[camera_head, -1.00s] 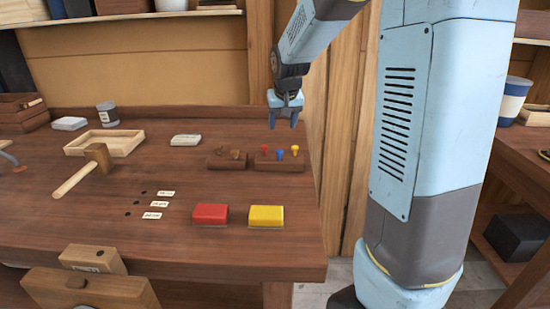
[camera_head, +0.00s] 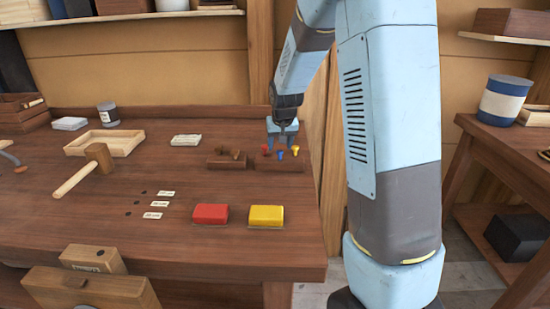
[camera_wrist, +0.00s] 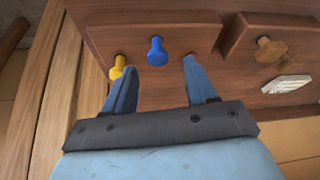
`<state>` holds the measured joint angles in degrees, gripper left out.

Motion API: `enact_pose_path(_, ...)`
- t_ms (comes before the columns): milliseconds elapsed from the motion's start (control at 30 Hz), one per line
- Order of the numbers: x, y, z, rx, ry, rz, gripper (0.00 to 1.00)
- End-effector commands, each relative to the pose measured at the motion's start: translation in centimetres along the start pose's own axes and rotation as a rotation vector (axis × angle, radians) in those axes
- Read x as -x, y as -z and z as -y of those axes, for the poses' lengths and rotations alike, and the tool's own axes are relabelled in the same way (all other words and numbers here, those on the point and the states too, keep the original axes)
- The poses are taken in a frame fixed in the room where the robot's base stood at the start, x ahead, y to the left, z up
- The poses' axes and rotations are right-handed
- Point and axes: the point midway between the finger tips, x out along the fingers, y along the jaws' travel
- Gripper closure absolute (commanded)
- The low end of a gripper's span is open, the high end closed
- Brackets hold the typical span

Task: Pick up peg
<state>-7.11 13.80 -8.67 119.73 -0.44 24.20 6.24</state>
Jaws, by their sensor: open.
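A dark wooden block (camera_head: 279,166) near the right end of the bench holds a red peg (camera_head: 265,149), a blue peg (camera_head: 281,154) and a yellow peg (camera_head: 295,149), all upright. My gripper (camera_head: 282,140) is open and empty just above this block. In the wrist view my gripper (camera_wrist: 157,72) has the blue peg (camera_wrist: 157,51) in line with the gap between its fingers, not held. The yellow peg (camera_wrist: 117,66) is just beyond the left fingertip.
A second wooden block (camera_head: 226,163) with brown pegs stands just left. Red (camera_head: 210,213) and yellow (camera_head: 266,215) boxes lie nearer the front. A mallet (camera_head: 84,172), a shallow tray (camera_head: 104,151) and small labels (camera_head: 153,215) lie farther left. The bench's right edge is close.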

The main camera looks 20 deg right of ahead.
Motion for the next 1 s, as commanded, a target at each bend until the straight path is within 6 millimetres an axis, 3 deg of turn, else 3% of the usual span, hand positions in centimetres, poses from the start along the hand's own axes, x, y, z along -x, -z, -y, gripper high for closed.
enact_pose_path(300,-3.9,-0.2,-0.1,0.0,0.0,0.002,0.43)
enact_pose_path(567,-4.1,-0.1,-0.1,0.0,0.0,0.0,0.44)
enact_pose_path(1000,-4.1,-0.1,-0.1,0.0,0.0,0.0,0.86)
